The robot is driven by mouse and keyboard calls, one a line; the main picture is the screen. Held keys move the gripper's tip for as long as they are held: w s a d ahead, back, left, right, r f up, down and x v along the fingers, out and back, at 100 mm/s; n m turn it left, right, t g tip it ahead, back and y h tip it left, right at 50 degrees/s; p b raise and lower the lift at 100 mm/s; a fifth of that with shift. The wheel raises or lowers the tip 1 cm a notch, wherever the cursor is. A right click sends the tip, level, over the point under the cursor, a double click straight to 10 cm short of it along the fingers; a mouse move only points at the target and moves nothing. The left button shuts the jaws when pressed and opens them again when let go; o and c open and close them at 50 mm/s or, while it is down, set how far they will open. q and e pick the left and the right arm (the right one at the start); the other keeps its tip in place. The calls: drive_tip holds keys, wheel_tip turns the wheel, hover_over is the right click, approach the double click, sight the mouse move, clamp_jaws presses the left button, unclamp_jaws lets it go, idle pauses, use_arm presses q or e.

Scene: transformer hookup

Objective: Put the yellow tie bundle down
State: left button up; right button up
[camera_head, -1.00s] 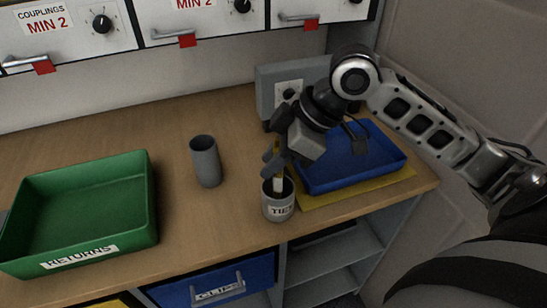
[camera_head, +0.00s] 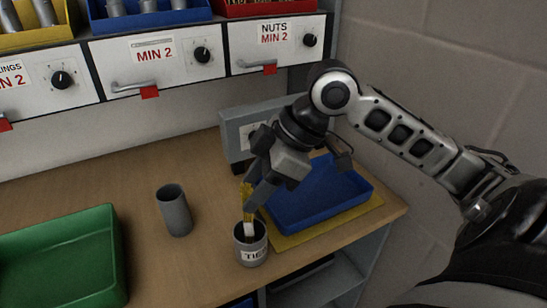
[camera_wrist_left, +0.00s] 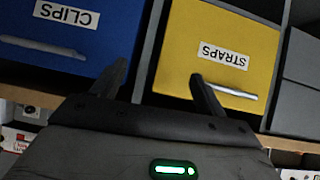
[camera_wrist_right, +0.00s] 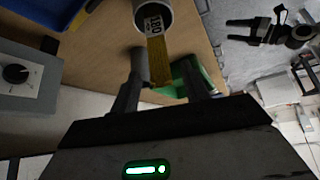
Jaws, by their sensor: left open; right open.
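The yellow tie bundle (camera_head: 246,194) stands in the grey cup labelled TIES (camera_head: 252,252), its white-labelled part down at the cup's mouth and its yellow end sticking up. My right gripper (camera_head: 258,192) is above the cup at the bundle's upper end. In the right wrist view the bundle (camera_wrist_right: 158,62) lies between the two spread fingers, with a gap on each side, and its label reads 180. My left gripper (camera_wrist_left: 158,88) is open and empty in front of the CLIPS and STRAPS drawers. It is outside the head view.
A blue tray (camera_head: 320,198) on a yellow mat (camera_head: 305,234) is just right of the cup. An empty grey cup (camera_head: 174,210) stands to its left, and a green bin (camera_head: 60,262) farther left. A grey box (camera_head: 236,130) stands behind. Bare wood lies between the cups.

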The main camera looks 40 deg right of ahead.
use_arm(q)
drive_tip(key=shift+s+f, duration=0.2)
drive_tip(key=shift+f, duration=0.05)
use_arm(e)
drive_tip(key=v, duration=0.7)
drive_tip(key=shift+r, duration=0.2)
drive_tip(key=shift+f, duration=0.15)
